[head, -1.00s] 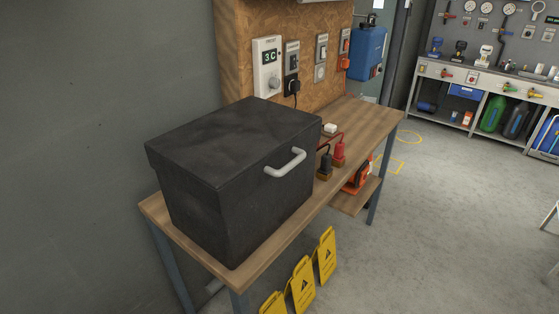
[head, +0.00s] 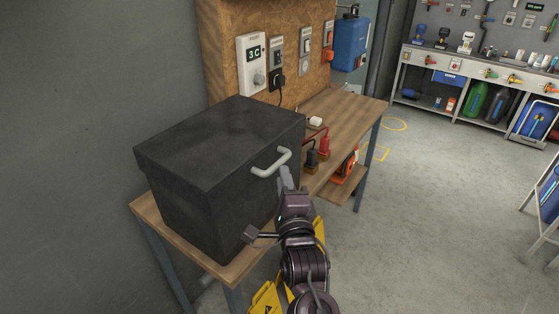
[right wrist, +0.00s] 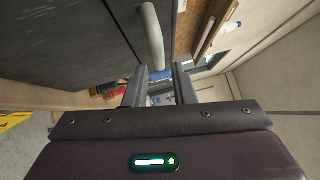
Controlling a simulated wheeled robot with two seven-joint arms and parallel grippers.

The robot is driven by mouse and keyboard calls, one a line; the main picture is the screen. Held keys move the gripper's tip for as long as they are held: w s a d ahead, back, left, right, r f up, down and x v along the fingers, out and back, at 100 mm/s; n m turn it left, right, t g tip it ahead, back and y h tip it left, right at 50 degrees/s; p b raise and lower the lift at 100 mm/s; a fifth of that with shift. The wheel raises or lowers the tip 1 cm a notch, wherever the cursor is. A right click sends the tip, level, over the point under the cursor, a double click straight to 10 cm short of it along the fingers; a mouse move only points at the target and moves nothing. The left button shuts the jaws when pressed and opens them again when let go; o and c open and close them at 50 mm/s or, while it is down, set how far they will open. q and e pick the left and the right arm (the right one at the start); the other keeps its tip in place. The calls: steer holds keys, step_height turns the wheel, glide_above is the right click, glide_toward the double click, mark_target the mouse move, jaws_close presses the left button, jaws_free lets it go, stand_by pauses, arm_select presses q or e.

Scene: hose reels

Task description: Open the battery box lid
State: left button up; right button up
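The black battery box (head: 215,210) stands on a wooden bench. Its lid (head: 220,140) is shut flat on top. A pale grey bar handle (head: 271,164) sticks out from the lid's front side. My right gripper (head: 287,177) is just below and in front of the handle's right part, pointing up toward it. In the right wrist view, the gripper's two fingers (right wrist: 158,75) stand apart with nothing held between them. The handle (right wrist: 153,38) lies just beyond the fingertips there; whether they touch it is not clear. My left gripper is in no view.
The bench (head: 350,115) carries a black and a red plug (head: 323,146) right of the box. A panel with switches (head: 251,62) rises behind. Yellow signs (head: 266,299) stand below the bench front, partly behind my right arm. The floor at right is open.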

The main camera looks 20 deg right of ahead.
mark_target(279, 160)
steer(key=w, duration=0.2)
steer(key=w+p, duration=0.1)
steer(key=w, duration=0.3)
steer(key=shift+d+r+p, duration=0.3)
steer(key=shift+d+r, duration=0.05)
steer(key=shift+d, duration=0.05)
steer(key=shift+c, duration=0.4)
jaws_close()
